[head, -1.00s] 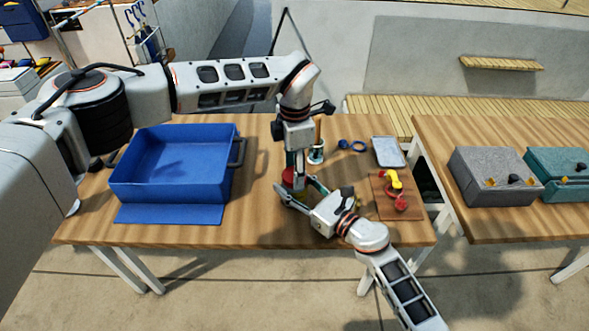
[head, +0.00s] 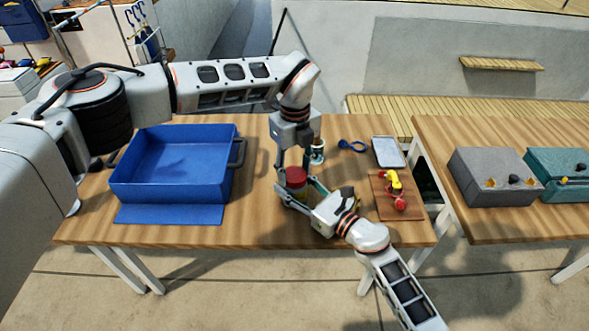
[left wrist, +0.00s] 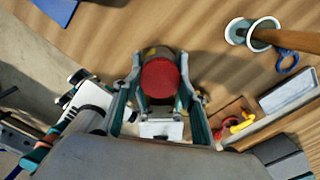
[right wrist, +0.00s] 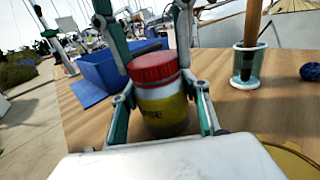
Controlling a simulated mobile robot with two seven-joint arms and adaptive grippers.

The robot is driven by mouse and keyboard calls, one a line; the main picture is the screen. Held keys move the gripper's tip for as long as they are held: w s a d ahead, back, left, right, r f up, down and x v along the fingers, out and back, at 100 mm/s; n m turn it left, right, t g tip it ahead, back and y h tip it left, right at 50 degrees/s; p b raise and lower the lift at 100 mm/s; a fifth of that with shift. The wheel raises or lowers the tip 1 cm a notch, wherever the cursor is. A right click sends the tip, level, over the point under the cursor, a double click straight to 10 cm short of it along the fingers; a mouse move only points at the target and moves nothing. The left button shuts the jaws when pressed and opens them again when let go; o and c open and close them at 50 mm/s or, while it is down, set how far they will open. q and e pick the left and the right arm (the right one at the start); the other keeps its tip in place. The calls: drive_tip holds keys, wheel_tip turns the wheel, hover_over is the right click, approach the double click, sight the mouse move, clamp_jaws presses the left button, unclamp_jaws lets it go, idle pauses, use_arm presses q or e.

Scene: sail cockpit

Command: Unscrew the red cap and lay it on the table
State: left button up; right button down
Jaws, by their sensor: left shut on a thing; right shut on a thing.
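A jar with a yellow band stands upright on the wooden table; it shows best in the right wrist view (right wrist: 165,108). The red cap (right wrist: 153,67) sits on top of the jar and also shows in the head view (head: 296,177). My left gripper (head: 294,172) points down from above, shut on the cap with a finger on either side. My right gripper (head: 296,194) reaches in low from the front right and is shut on the jar's body. In the left wrist view the cap (left wrist: 160,77) hides most of the jar.
A blue open bin (head: 170,190) stands on the left of the table. Behind the grippers is a cup with a brush (right wrist: 247,65). To the right lie a blue looped item (head: 352,146), a pale tray (head: 388,152) and a board (head: 385,203) with red and yellow parts. Bare table shows between bin and jar.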

sight(295, 174)
use_arm(q)
drive_tip(key=n, duration=0.5)
drive_tip(key=shift+n, duration=0.3)
drive_tip(key=n, duration=0.6)
drive_tip(key=shift+r, duration=0.2)
drive_tip(key=shift+r, duration=0.95)
drive_tip(key=shift+r, duration=0.1)
drive_tip(key=shift+r, duration=1.9)
use_arm(e)
drive_tip(key=c, duration=1)
unclamp_jaws()
